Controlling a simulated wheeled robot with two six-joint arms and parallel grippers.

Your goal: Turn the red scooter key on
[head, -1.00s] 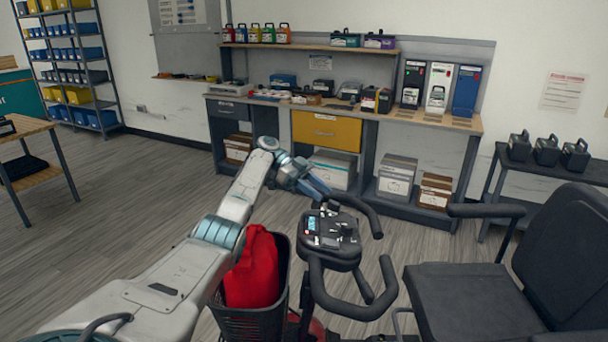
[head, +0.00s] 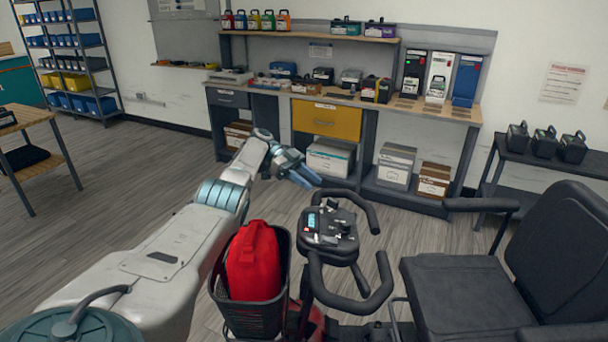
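The red scooter shows below centre, with a dark tiller console (head: 329,230), black loop handlebars (head: 366,300) and a black front basket (head: 250,313) holding a red bag (head: 254,262). Little of its red body shows beneath. The console has a small lit display (head: 311,221) and light marks; I cannot make out the key. My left gripper (head: 308,179) is just beyond the console's far left edge, above it in the picture. Its blue fingers look apart with nothing between them. My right gripper is not in view.
The scooter's black seat (head: 466,296) stands at the right. A workbench (head: 440,110) with a yellow drawer (head: 328,121) runs along the back wall. A dark side table (head: 545,165) holds several black packs.

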